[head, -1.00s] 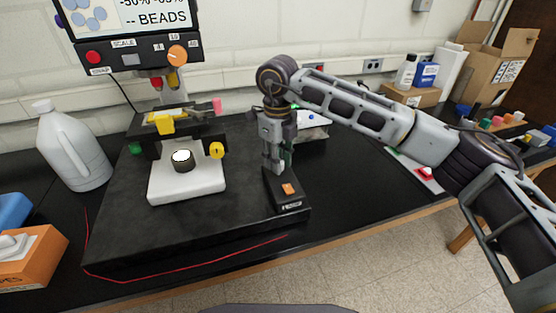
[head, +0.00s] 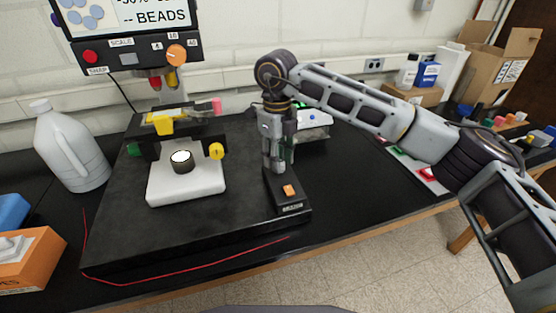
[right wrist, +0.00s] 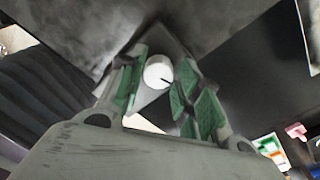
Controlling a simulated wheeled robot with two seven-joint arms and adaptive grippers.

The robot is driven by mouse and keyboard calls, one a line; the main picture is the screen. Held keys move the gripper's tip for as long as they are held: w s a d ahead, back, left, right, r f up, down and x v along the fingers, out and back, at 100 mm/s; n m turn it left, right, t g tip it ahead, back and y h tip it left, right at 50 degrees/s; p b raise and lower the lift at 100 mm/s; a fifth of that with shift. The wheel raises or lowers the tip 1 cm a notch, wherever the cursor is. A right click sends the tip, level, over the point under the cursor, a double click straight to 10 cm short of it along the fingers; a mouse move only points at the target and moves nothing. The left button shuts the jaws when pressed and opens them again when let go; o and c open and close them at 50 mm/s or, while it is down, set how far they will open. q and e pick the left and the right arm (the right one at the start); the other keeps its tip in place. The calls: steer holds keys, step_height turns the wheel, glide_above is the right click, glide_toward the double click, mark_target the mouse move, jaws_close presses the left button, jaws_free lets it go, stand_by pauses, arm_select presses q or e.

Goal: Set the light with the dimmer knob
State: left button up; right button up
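The dimmer is a black box (head: 293,209) with an orange switch (head: 289,190), at the right front of the black platform. Its knob (right wrist: 158,73) is white and round with a dark pointer line, seen in the right wrist view; my gripper hides it in the head view. My right gripper (head: 275,168) points down over the back of the dimmer box. In the wrist view its green-padded fingers (right wrist: 158,88) stand apart on both sides of the knob, with gaps showing. The microscope's light (head: 181,156) glows white on its pale base (head: 187,190). My left gripper is not in view.
The microscope stage (head: 172,122) stands left of my gripper, below a screen (head: 130,15) with a knobbed panel. A white jug (head: 72,150) and an orange box (head: 32,262) are at the left. A red wire (head: 190,267) lies along the platform's front.

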step_height(320, 180, up, 11)
stand_by(0.4)
